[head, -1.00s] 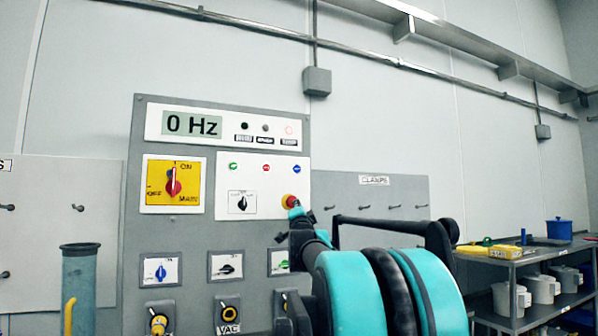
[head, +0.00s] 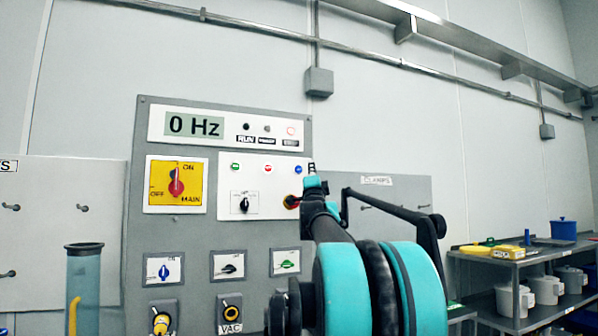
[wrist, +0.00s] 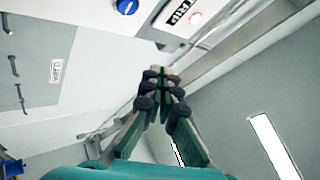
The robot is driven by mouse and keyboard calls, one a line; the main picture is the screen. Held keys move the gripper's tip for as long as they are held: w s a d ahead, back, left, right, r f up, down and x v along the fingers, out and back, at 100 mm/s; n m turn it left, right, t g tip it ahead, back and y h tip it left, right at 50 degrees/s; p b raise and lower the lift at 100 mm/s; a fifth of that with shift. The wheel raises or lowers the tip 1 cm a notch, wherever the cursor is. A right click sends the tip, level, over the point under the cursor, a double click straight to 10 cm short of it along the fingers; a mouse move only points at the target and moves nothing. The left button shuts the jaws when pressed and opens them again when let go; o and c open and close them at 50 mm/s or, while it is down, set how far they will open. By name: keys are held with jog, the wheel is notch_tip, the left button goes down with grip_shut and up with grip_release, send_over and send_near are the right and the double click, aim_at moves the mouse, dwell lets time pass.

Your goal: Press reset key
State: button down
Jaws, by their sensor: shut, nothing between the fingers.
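The control panel (head: 195,235) has a white plate with small green (head: 235,167), red (head: 268,168) and blue (head: 298,169) buttons in a row. The blue one is the likely reset key, but its lettering is too small to read. The blue button also shows at the top of the wrist view (wrist: 127,5). My gripper (head: 312,168) is shut and empty, its tips pointing up, just right of the blue button in the head view. In the wrist view the fingertips (wrist: 161,73) meet, apart from the button in the picture. Contact is not visible.
The display (head: 194,125) reads 0 Hz, and the lamp (head: 291,131) above a TRIP label glows red. A yellow main switch (head: 159,171) is left. A shelf cart (head: 490,290) stands right.

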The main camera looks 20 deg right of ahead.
aim_at(302, 170)
jog(key=shift+w+a, duration=0.15)
jog(key=shift+w, duration=4.1)
jog(key=shift+w, duration=0.1)
jog(key=shift+w, duration=0.3)
jog(key=shift+w, duration=0.45)
jog(key=shift+s, duration=0.85)
jog(key=shift+s, duration=0.1)
jog(key=s, duration=0.4)
jog(key=shift+s, duration=0.4)
